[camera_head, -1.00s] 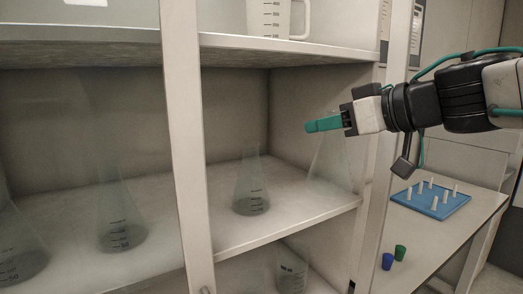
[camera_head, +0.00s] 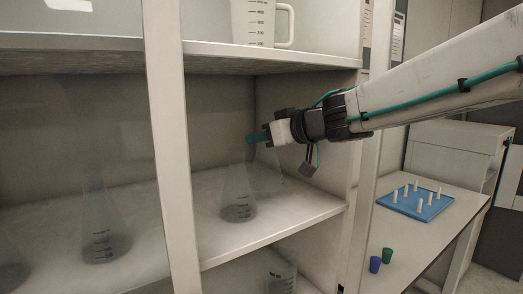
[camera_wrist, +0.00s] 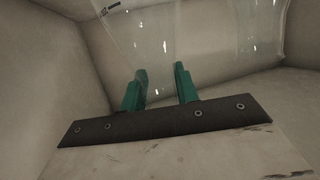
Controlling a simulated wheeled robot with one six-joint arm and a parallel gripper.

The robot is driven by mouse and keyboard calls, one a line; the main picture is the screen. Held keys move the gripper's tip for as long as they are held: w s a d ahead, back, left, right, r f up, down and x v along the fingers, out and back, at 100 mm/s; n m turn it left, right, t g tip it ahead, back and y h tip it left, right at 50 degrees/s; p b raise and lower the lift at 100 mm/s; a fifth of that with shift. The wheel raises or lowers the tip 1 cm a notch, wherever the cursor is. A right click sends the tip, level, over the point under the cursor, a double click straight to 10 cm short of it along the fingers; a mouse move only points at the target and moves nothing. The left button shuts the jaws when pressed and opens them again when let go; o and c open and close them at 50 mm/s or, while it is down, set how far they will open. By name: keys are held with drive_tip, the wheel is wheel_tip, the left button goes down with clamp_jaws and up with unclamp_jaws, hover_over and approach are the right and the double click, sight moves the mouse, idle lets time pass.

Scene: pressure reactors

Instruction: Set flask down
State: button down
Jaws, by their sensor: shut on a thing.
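My gripper (camera_head: 254,138) is inside the middle shelf bay, with its teal fingers pointing left. It is shut on a clear glass flask (camera_head: 268,172), which is faint below the fingers and partly hidden behind another flask. The held flask also shows as clear glass at the fingertips in the wrist view (camera_wrist: 145,35). The fingers (camera_wrist: 161,72) stand either side of the glass there. I cannot tell whether its base touches the shelf (camera_head: 285,222). A conical flask with dark markings (camera_head: 238,200) stands upright on this shelf, just left of and in front of the held one.
A white upright post (camera_head: 168,150) borders the bay on the left. A handled jug (camera_head: 253,22) stands on the shelf above. More flasks (camera_head: 105,235) stand in the left bay. A blue pegged rack (camera_head: 416,201) and small cups (camera_head: 375,264) are on the right-hand table.

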sight(262, 149)
drive_tip(key=shift+w+a+f, duration=0.1)
drive_tip(key=shift+w+f, duration=0.1)
drive_tip(key=shift+f, duration=1.35)
drive_tip(key=shift+f, duration=0.15)
drive_tip(key=c, duration=1.1)
unclamp_jaws()
drive_tip(key=shift+o, duration=0.2)
drive_tip(key=shift+r, duration=0.2)
drive_tip(key=v, duration=1.2)
